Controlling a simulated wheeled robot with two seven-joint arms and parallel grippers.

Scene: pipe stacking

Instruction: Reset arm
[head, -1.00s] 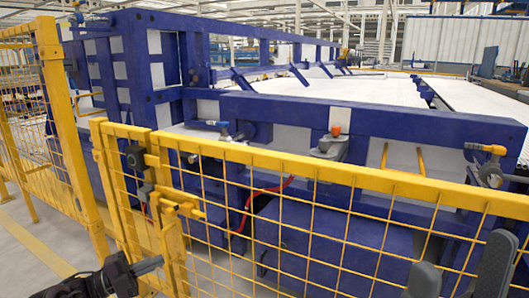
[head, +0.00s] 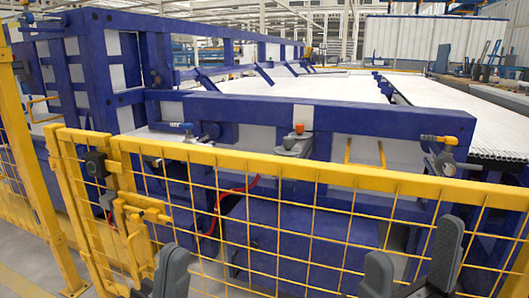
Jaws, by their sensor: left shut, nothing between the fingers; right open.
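My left gripper (head: 172,272) is low at the left of centre in the head view. Its dark grey fingers point up and are shut with nothing between them, in front of the yellow mesh fence (head: 290,170). My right gripper (head: 412,265) is low at the right of centre. Its two grey fingers stand apart, open and empty, also in front of the fence. Most of both arms is out of the picture. No pipe is held by either gripper.
The fence and its latch box (head: 96,164) stand close in front of me. Behind it is a large blue steel frame (head: 270,109) with an orange-topped fitting (head: 299,130). A white ribbed bed (head: 450,110) stretches back at the right.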

